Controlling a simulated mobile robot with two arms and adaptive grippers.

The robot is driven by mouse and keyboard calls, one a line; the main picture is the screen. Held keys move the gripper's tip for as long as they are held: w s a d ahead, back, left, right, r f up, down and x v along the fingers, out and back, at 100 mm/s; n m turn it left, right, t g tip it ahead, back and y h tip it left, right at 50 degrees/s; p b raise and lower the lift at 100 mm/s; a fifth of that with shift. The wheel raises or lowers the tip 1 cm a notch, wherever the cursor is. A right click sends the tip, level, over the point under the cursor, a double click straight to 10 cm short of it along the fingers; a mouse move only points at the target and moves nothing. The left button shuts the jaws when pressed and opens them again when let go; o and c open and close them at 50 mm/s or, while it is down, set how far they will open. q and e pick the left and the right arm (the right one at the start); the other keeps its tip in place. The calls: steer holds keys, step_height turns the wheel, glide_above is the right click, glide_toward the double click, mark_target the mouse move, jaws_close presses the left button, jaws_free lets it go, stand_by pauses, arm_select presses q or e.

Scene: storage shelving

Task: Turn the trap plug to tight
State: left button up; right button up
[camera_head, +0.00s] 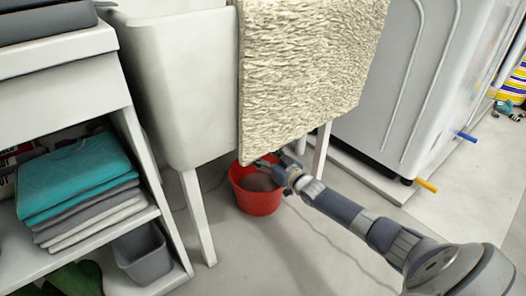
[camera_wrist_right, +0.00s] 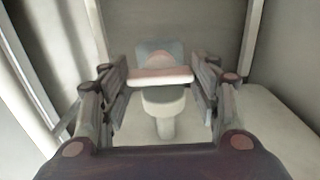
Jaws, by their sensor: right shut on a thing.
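My right gripper (camera_head: 268,163) reaches in from the lower right in the head view, at the lower edge of a shaggy cream mat and above a red bucket. The right wrist view shows its two fingers (camera_wrist_right: 161,82) shut on the trap plug (camera_wrist_right: 160,79), one at each end of its pale, pink-tinged cross bar. A round pale fitting and a short pipe (camera_wrist_right: 165,126) show below the bar. The trap plug is hidden in the head view, and its tightness cannot be told. My left gripper is not in view.
The white sink tub (camera_head: 180,90) stands on legs, with the cream mat (camera_head: 305,75) over its right side. The red bucket (camera_head: 254,200) stands on the floor below. Shelving with folded towels (camera_head: 75,180) is at left; a white appliance (camera_head: 420,80) is at right. Floor in front is clear.

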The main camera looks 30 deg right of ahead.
stand_by(0.3)
steer(key=o, duration=1)
steer(key=shift+o, duration=0.2)
steer(key=s, duration=1.2)
steer(key=shift+d, duration=0.45)
